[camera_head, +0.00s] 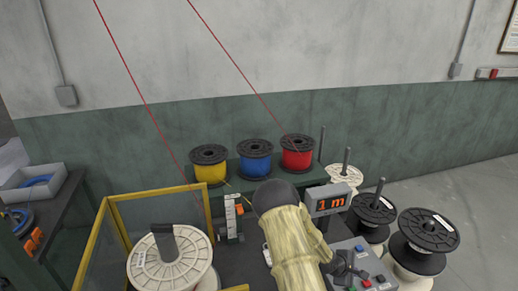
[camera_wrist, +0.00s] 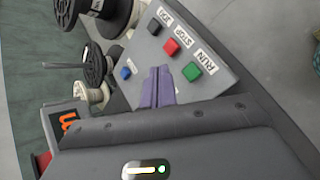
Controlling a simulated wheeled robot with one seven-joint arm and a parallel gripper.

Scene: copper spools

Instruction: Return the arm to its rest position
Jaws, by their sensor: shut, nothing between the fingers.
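My arm (camera_head: 290,235), in a pale yellow sleeve with a dark rounded joint, reaches up from the bottom middle of the head view. My gripper (camera_wrist: 159,72) shows in the wrist view as two purplish fingers pressed together with nothing between them. The fingers are over the grey control panel (camera_wrist: 205,45), close to its red button (camera_wrist: 171,46), green button (camera_wrist: 192,71) and blue button (camera_wrist: 125,73). Whether they touch the panel I cannot tell. In the head view the panel (camera_head: 347,247) is right of my arm, which hides part of the bench.
Yellow (camera_head: 209,175), blue (camera_head: 255,171) and red (camera_head: 297,164) spools stand on a shelf at the back. A display (camera_head: 331,203) reads "1 m". Black-flanged spools (camera_head: 425,228) stand at right. A yellow-framed guard (camera_head: 155,193) and a large white spool (camera_head: 160,270) are at left.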

